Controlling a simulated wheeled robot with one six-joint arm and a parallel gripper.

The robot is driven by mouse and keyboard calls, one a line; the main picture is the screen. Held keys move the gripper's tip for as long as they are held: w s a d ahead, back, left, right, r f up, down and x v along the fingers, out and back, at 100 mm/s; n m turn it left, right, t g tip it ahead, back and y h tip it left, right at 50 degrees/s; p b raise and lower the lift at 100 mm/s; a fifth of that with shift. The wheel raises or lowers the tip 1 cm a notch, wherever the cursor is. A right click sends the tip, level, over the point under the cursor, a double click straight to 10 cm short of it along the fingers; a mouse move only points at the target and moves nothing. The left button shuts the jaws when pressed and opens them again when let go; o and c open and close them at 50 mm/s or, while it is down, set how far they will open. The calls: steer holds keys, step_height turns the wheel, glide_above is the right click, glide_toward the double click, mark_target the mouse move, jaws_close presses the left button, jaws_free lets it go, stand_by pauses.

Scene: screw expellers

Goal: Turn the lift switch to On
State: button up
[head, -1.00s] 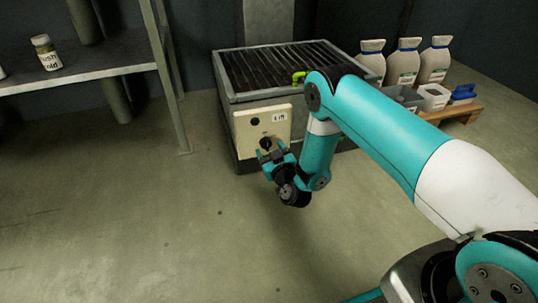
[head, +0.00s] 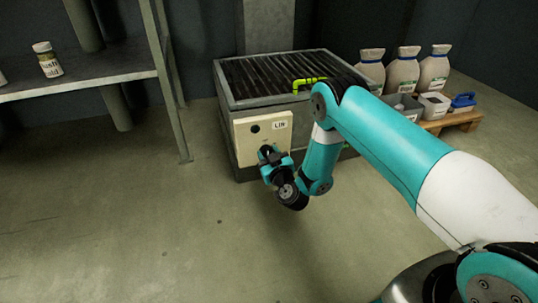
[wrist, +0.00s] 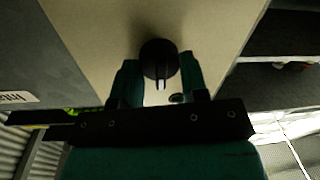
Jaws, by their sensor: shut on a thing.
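The lift switch is a round black knob (wrist: 158,58) on a cream panel (head: 284,138) fixed to the front of a grey grated box. My gripper (head: 269,153) is at the lower part of the panel and hides the knob in the head view. In the wrist view, its two teal fingers (wrist: 158,78) stand on either side of the knob, shut on it. A light mark shows on the knob's near edge. The On and Off markings cannot be read.
The grey box (head: 228,93) has a dark grated top and a yellow-green handle (head: 309,84). Pale sacks (head: 403,70), small bins and a blue item sit on a wooden pallet (head: 466,119) at right. A shelf (head: 100,77) stands at left. The floor in front is clear.

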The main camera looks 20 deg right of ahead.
steer(key=shift+r+m+p, duration=0.1)
steer(key=shift+m+p, duration=0.2)
steer(key=shift+r+m+p, duration=0.1)
steer(key=shift+m+p, duration=0.6)
steer(key=shift+m, duration=0.3)
steer(key=m+p, duration=0.1)
steer(key=m, duration=0.2)
steer(key=m+p, duration=0.1)
steer(key=m, duration=0.2)
steer(key=m+p, duration=0.1)
steer(key=m, duration=0.2)
steer(key=shift+d+f+m+t+h, duration=0.15)
steer(key=shift+f+m+t+h, duration=0.15)
steer(key=shift+m+t, duration=0.1)
steer(key=shift+r, duration=0.1)
steer(key=o, duration=0.9)
steer(key=shift+p, duration=0.35)
